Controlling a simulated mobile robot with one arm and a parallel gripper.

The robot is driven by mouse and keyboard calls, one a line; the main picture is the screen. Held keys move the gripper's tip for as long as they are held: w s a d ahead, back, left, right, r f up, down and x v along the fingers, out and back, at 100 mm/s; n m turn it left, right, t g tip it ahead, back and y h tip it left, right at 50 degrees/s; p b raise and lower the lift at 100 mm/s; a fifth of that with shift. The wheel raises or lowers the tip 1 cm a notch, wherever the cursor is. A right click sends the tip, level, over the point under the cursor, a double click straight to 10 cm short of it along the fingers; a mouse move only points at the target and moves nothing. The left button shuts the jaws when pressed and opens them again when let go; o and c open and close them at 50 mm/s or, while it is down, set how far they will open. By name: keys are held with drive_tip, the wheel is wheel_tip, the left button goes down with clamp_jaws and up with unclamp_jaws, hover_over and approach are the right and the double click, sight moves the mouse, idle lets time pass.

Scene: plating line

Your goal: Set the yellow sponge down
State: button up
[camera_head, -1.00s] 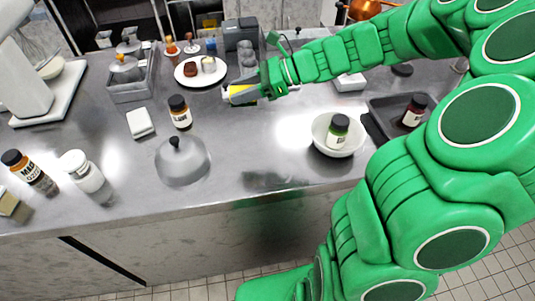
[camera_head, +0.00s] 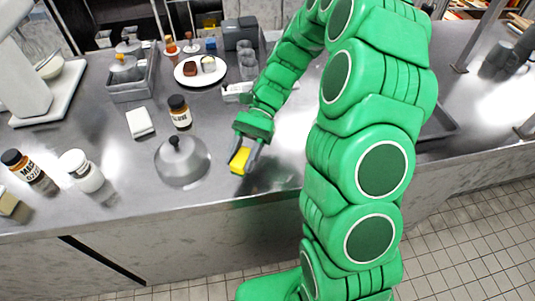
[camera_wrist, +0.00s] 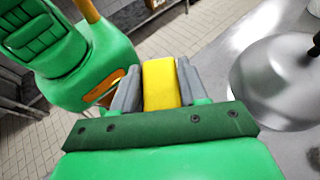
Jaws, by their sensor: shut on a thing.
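The yellow sponge (camera_head: 240,160) is between the fingers of my gripper (camera_head: 246,157), near the front edge of the steel counter. In the wrist view the sponge (camera_wrist: 161,85) sits upright between the two grey fingers, which press on its sides. My gripper (camera_wrist: 158,88) is shut on it. The sponge looks to be over the counter, to the right of the metal dome lid (camera_head: 183,162). I cannot tell from these views whether its lower end touches the counter.
The dome lid also shows close by on the right in the wrist view (camera_wrist: 280,80). A brown jar (camera_head: 180,113) and a white block (camera_head: 140,123) stand behind it. A plate of food (camera_head: 201,71) is farther back. Bare counter lies around the sponge; the front edge is close.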

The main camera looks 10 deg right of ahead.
drive_tip(key=s+d+n+h, duration=0.1)
drive_tip(key=n+h, duration=0.2)
drive_tip(key=s+d+f+n+g+h, duration=0.1)
drive_tip(key=n+h, duration=0.2)
drive_tip(key=d+f+n+g+h, duration=0.1)
drive_tip(key=d+n+h, duration=0.1)
drive_tip(key=h, duration=0.1)
drive_tip(key=shift+s+f+n+h, duration=0.2)
drive_tip(key=shift+s+n+h, duration=0.2)
drive_tip(key=d+n+t+h, duration=0.1)
drive_tip(key=n+h, duration=0.1)
drive_tip(key=d+r+n+t+h, duration=0.1)
drive_tip(key=n+h, duration=0.2)
drive_tip(key=d+n+t+h, duration=0.1)
drive_tip(key=n+t+h, duration=0.1)
drive_tip(key=h, duration=0.1)
drive_tip(key=shift+w+d+r, duration=0.2)
drive_tip(key=shift+w+d, duration=0.15)
drive_tip(key=shift+d, duration=0.05)
drive_tip(key=w+r+n+t+h, duration=0.3)
drive_tip(key=w+r+n+t, duration=0.6)
drive_tip(key=r+n+t, duration=0.5)
drive_tip(key=shift+s+f, duration=0.1)
drive_tip(key=shift+f, duration=9.15)
drive_tip(key=shift+f, duration=0.1)
drive_tip(key=o, duration=1)
drive_tip(key=shift+a+y, duration=0.1)
drive_tip(key=shift+y, duration=0.2)
